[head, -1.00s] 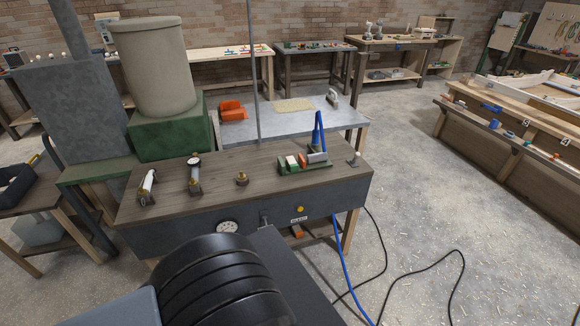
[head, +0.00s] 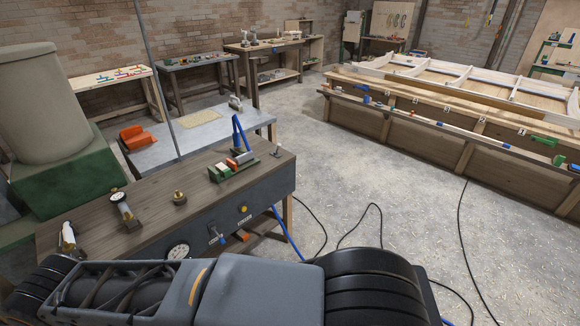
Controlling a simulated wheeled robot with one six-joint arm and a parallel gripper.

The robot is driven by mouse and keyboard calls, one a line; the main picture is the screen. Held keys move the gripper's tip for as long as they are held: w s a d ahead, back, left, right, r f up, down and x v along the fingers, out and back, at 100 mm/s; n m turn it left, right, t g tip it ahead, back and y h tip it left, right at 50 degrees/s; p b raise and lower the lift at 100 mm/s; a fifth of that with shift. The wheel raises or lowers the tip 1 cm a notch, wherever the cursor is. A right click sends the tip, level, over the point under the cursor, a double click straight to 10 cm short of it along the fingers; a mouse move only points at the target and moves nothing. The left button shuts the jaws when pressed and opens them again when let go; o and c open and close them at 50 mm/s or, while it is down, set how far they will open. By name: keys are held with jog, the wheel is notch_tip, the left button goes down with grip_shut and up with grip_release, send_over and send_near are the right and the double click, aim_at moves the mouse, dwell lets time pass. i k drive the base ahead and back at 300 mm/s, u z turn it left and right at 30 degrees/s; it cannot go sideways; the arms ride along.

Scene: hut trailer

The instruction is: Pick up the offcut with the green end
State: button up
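I cannot make out an offcut with a green end for certain in the head view. Small coloured pieces (head: 118,74) lie on a pale bench at the back left, too small to tell apart. More small green and other coloured pieces (head: 196,60) lie on the dark table beside it. A green item (head: 545,140) sits on the long wooden bench at the right; its kind is unclear. My arm crosses the bottom of the view, and my gripper is out of sight.
A dark workbench (head: 95,212) with brass fittings stands close at the left. Behind it is a grey table (head: 180,139) with an orange tool (head: 136,137). The long wooden bench (head: 420,133) spans the right. Open floor (head: 400,200) lies between, with black cables (head: 462,230).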

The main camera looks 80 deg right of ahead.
aim_at(225, 172)
jog(key=z, duration=1.6)
jog(key=i, duration=1)
